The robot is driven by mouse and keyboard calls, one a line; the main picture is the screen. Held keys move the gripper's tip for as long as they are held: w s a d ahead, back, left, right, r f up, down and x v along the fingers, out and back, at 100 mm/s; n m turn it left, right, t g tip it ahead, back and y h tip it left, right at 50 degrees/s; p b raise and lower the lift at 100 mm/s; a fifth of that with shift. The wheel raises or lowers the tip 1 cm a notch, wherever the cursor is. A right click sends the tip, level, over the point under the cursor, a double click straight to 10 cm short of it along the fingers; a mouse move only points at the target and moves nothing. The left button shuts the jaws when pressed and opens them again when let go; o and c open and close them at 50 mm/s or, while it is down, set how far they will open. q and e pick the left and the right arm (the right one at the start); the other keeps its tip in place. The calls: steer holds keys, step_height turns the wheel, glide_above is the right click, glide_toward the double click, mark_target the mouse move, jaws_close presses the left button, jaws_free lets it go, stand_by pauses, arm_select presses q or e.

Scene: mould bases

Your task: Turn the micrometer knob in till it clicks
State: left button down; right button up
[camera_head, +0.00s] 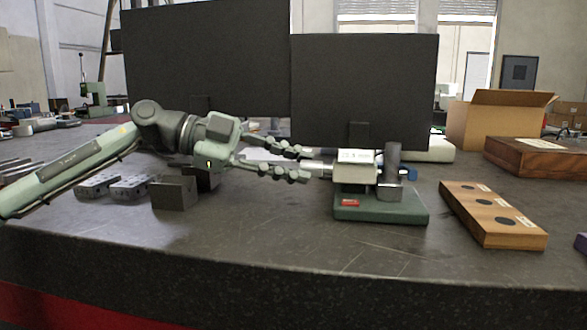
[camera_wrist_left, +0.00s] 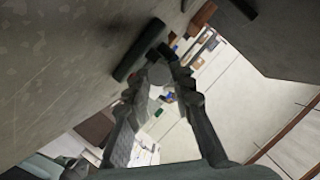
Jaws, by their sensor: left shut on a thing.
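The micrometer stands on a green base (camera_head: 382,211) on the bench, with a white display box (camera_head: 356,156) and an upright dark grey cylinder (camera_head: 393,160) at its right end. Its grey knob end shows as a round face in the left wrist view (camera_wrist_left: 160,72), with the rest of the barrel hidden behind it. My left gripper (camera_head: 308,166) comes in level from the left, with one finger on each side of the knob, and is shut on it. In the left wrist view (camera_wrist_left: 163,68) the fingertips flank the knob. My right gripper is not in view.
A wooden block with dark round inserts (camera_head: 495,219) lies right of the base. A cardboard box (camera_head: 492,121) and a wooden case (camera_head: 540,158) stand behind it. Dark monitors (camera_head: 365,85) stand behind the micrometer. Metal blocks (camera_head: 174,191) lie below my left arm. The front bench is clear.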

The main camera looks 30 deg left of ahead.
arm_select(q)
steer(key=shift+m, duration=0.3)
stand_by(0.4)
steer(key=c, duration=1.3)
jaws_free()
steer(key=shift+s+a, duration=0.1)
steer(key=v, duration=1.1)
steer(key=shift+s+a+r, duration=0.15)
steer(key=shift+s+a, duration=0.15)
